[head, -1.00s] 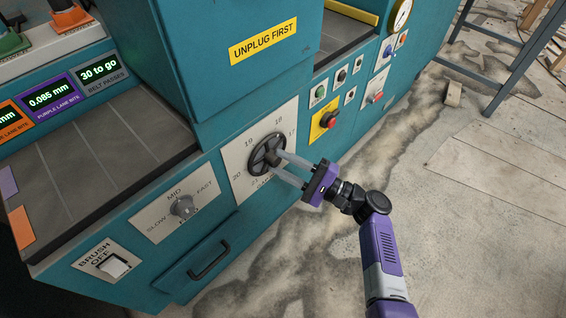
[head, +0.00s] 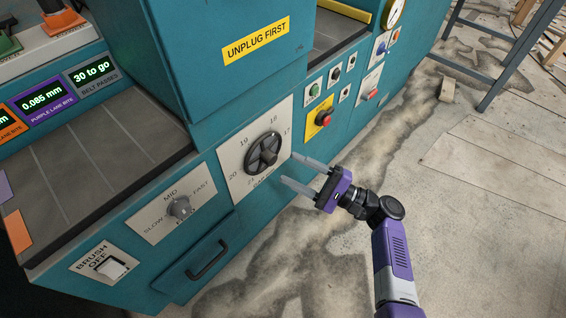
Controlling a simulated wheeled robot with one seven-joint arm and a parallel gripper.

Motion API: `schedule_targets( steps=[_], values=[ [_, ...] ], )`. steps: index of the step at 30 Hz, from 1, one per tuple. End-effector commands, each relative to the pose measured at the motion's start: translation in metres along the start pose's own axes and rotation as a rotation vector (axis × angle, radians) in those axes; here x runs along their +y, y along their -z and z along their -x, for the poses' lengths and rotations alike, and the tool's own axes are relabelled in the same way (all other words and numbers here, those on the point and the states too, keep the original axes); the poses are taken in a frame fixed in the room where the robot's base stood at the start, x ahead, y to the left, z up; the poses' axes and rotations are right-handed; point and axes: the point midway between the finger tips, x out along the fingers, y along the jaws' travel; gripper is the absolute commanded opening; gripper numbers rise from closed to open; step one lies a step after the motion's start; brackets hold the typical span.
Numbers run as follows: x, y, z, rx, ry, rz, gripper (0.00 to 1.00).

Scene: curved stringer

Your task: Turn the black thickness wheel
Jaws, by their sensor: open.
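The black thickness wheel (head: 263,152) is a round spoked handwheel on a pale dial plate (head: 229,158) on the teal machine's front. Numbers from 17 to 21 ring it. My gripper (head: 299,172) is open, with two pale straight fingers pointing left toward the plate. The fingertips are to the right of the wheel and apart from it. Nothing is between the fingers. The whole wheel face is in view.
Left of the wheel is a grey speed knob (head: 180,207), with a drawer handle (head: 208,260) below. A red button on a yellow plate (head: 318,118) and small buttons are to the upper right. A brush switch (head: 112,267) is lower left. Open floor lies right.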

Motion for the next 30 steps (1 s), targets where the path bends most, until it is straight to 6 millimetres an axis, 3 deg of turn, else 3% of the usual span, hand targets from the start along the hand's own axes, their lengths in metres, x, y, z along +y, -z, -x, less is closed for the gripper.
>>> schedule_targets(
  steps=[3,9,26,30],
  values=[
    [-0.001,0.0,0.017,0.002,0.002,0.0,0.54],
    [0.0,0.0,0.03,0.0,0.0,0.0,0.54],
    [0.0,0.001,0.031,0.002,0.001,0.005,0.54],
    [0.001,0.019,0.031,0.079,-0.011,0.031,0.54]
  ],
)
